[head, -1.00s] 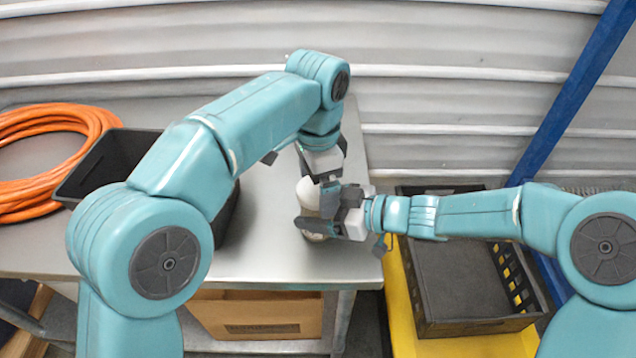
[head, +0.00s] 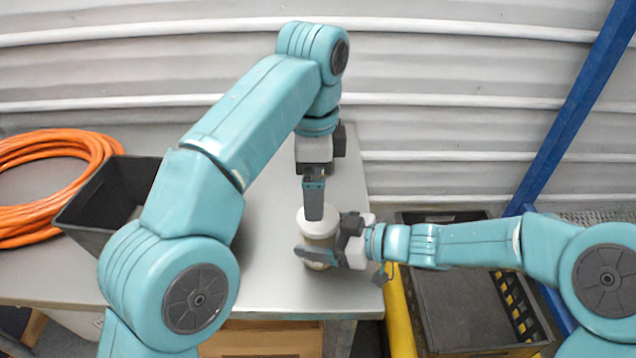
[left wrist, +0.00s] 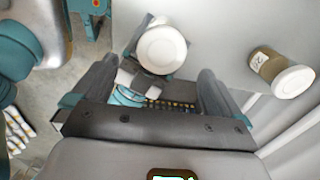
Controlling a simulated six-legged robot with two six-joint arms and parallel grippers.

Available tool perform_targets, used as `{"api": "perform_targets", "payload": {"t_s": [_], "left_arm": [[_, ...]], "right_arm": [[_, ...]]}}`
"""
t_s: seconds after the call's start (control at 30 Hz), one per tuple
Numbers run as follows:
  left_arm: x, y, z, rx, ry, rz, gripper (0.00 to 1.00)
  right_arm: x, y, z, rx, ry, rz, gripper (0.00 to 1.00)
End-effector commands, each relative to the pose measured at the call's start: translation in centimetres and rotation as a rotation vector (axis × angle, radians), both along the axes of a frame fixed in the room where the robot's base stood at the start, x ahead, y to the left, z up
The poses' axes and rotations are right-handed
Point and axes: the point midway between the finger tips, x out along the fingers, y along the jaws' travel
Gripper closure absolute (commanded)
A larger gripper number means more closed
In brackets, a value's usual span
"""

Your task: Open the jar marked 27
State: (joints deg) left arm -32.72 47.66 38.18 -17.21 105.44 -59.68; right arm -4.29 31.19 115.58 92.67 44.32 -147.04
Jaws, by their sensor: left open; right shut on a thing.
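A jar (head: 318,243) with a white lid stands upright near the right edge of the grey table. My right gripper (head: 318,256) is shut on its body from the right. My left gripper (head: 313,214) points down over the lid, open, its finger overlapping the lid in the head view. In the left wrist view the white lid (left wrist: 162,50) shows beyond and between the spread fingers, which do not grip it. No number is readable on this jar. A second jar (left wrist: 270,66), white-lidded with a small label that looks like 20, shows in the left wrist view.
A black bin (head: 92,208) and a coiled orange cable (head: 45,150) lie on the left of the table. A black crate (head: 470,345) sits off the table's right edge, beside a yellow surface (head: 402,320). A blue post (head: 575,105) leans behind.

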Motion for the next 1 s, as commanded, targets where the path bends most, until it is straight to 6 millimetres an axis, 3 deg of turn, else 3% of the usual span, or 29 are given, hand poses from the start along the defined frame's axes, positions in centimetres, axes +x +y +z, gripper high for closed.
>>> {"api": "perform_targets", "payload": {"t_s": [0.23,0.7,1.0], "left_arm": [[0.3,-0.6,-1.1,-0.004,-0.011,-0.011,0.0],[0.3,-0.6,-7.4,-0.004,-0.013,-0.008,0.0],[0.3,-0.7,-7.9,-0.005,-0.015,-0.007,0.0]], "right_arm": [[0.0,0.0,0.1,0.001,-0.002,0.0,1.0],[0.0,0.0,0.1,0.001,-0.002,0.0,1.0],[0.0,0.0,0.1,0.001,-0.002,0.0,1.0]]}}
